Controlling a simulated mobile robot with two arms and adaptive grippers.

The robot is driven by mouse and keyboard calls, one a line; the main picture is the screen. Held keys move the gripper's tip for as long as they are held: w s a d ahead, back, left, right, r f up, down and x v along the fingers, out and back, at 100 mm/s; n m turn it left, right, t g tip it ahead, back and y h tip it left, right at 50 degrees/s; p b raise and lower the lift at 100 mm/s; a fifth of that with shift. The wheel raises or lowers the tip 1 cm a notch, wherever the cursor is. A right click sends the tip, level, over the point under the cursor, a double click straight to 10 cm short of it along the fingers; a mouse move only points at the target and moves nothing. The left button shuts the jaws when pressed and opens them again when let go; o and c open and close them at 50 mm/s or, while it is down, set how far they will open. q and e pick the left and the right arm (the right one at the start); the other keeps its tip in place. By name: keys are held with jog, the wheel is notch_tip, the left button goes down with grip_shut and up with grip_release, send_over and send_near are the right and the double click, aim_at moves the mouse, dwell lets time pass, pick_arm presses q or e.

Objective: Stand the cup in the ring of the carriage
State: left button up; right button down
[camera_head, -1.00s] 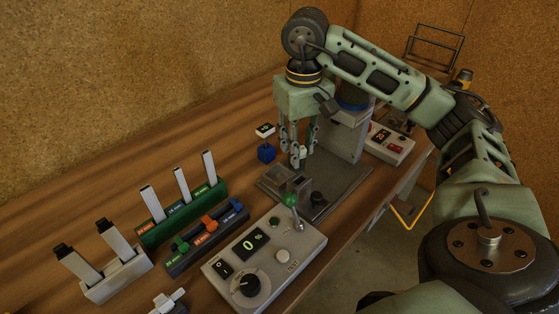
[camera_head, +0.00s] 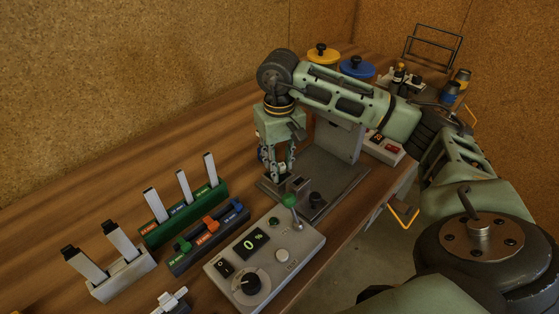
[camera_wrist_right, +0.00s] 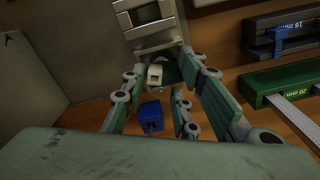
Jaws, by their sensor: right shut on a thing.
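My right gripper (camera_head: 277,176) points down just beside the dark box-like carriage (camera_head: 299,184) on the grey base plate. It is shut on a small pale thing, which I take to be the cup (camera_wrist_right: 155,73); this shows between the fingertips in the right wrist view, and the fingers hide much of it. A grey stepped block (camera_wrist_right: 150,22), seemingly part of the carriage, is close beyond the fingertips there. I cannot make out the ring. My left gripper is not in view.
A control box with a green-knobbed lever (camera_head: 289,201) stands in front of the carriage. A grey upright (camera_head: 340,140) rises behind it. A blue block (camera_wrist_right: 151,116) is near the gripper. Green (camera_head: 185,215) and dark gauge racks stand left. Yellow and blue lidded pots are behind.

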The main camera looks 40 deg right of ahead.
jog(key=c, duration=1.4)
grip_release()
jog(key=shift+f, duration=0.15)
notch_tip(320, 180, up, 12)
jog(key=shift+r, duration=0.2)
jog(key=shift+a, duration=0.1)
